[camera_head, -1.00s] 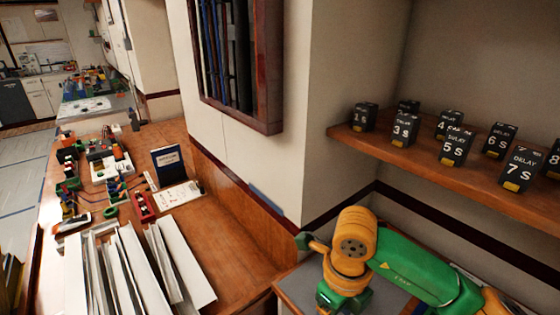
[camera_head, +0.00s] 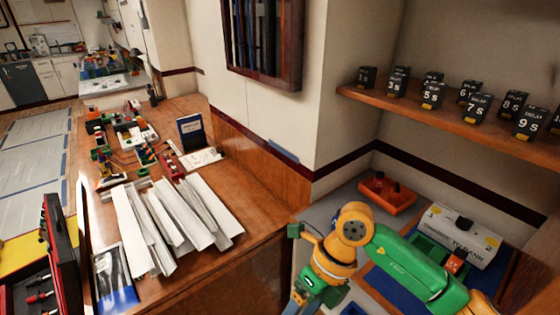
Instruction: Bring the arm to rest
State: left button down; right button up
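One green and orange arm of mine comes in from the lower right, so it is my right arm. It is bent, with its elbow high and its end pointing down past the lower edge. Its gripper fingers are not clearly visible at the bottom of the view. My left arm and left gripper are out of view. The arm hangs over a grey bench (camera_head: 322,212) below the shelf. No object shows in its grasp.
A wooden shelf (camera_head: 440,118) carries several black delay blocks (camera_head: 475,108). An orange tray (camera_head: 387,194) and a grey labelled box (camera_head: 462,236) sit on the bench. White channels (camera_head: 170,225) lie on the wooden table (camera_head: 255,232). A red toolbox (camera_head: 55,260) stands lower left.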

jog(key=w+a+r+m+t+y, duration=0.25)
jog(key=w+a+m+y, duration=0.25)
jog(key=a+m+y, duration=0.65)
jog(key=w+d+f+m+t+h, duration=0.2)
jog(key=w+d+f+m+t, duration=0.6)
jog(key=m+t, duration=0.45)
jog(key=s+d+f+m+g+h, duration=0.1)
jog(key=s+d+f+m+h, duration=0.25)
jog(key=f, duration=0.45)
jog(key=s+d+f+m+h, duration=0.2)
jog(key=d+f+m+h, duration=0.25)
jog(key=f, duration=0.25)
jog(key=s+d+f+m+g+h, duration=0.1)
jog(key=s+d+f+m+h, duration=0.2)
jog(key=d+f, duration=0.35)
jog(key=s+d+f+m+g+h, duration=0.1)
jog(key=s+f+m+g, duration=0.1)
jog(key=s, duration=0.7)
jog(key=s+d+f+m+g+h, duration=0.1)
jog(key=s+d+f+m+g, duration=0.1)
jog(key=s+f+g, duration=0.2)
jog(key=s+d+f+m+g+h, duration=0.1)
jog(key=s+f, duration=0.6)
jog(key=s, duration=0.8)
jog(key=shift+s+d+f+m+g, duration=0.35)
jog(key=shift+d+m+g, duration=0.15)
jog(key=shift+g, duration=0.5)
